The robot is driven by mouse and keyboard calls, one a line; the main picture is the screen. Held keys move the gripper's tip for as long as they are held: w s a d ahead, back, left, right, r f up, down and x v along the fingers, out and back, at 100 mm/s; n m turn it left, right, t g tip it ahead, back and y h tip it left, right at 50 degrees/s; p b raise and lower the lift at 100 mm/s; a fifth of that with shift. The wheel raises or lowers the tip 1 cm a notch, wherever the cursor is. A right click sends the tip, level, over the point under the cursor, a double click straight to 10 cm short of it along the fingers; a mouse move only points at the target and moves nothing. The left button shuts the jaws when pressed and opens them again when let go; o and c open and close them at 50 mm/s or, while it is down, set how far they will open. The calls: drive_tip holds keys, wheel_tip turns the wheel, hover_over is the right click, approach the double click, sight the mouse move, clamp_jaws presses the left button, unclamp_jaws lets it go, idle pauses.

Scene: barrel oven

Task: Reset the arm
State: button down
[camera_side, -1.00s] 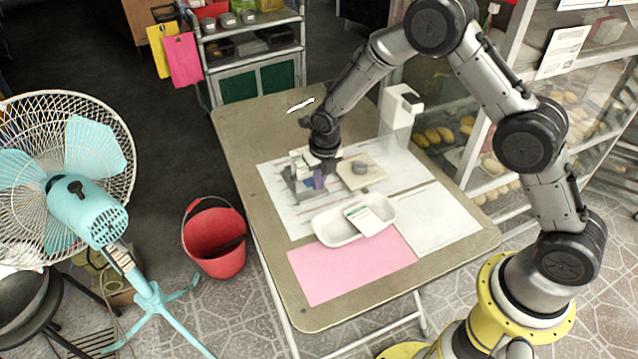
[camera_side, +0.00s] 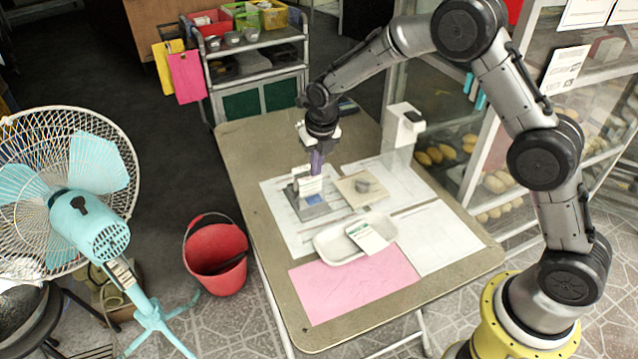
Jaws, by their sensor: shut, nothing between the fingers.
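My gripper (camera_side: 316,160) is shut and empty, pointing down above the table's left middle. Its purple fingers stand over or just behind a small grey stand (camera_side: 309,200) with a white block-like part and a blue patch. I cannot tell from this angle whether the fingertips touch the white part. My arm arches over from the yellow base at the lower right.
The table (camera_side: 262,152) bears a wooden board (camera_side: 352,194) with a grey round piece, a white tray (camera_side: 328,244) holding a card, a pink sheet (camera_side: 350,285), and a white dispenser (camera_side: 402,125). A red bucket (camera_side: 215,255) and a fan (camera_side: 85,215) stand left.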

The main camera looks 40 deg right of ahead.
drive_tip(key=shift+w+r, duration=0.25)
drive_tip(key=shift+r, duration=0.5)
wheel_tip(320, 180, up, 14)
drive_tip(key=s+d+t, duration=0.2)
drive_tip(key=s, duration=0.1)
drive_tip(key=s+d+r+m+t, duration=0.1)
drive_tip(key=s+r+m+t, duration=0.1)
drive_tip(key=s+r+m, duration=0.8)
drive_tip(key=s+m, duration=0.7)
drive_tip(key=s, duration=0.7)
drive_tip(key=s+f+m, duration=0.6)
drive_tip(key=s+m, duration=0.3)
drive_tip(key=m, duration=0.6)
drive_tip(key=shift+s+d+f+m+g+y, duration=0.2)
drive_tip(key=shift+f+m+g+y, duration=0.1)
drive_tip(key=shift+m, duration=0.1)
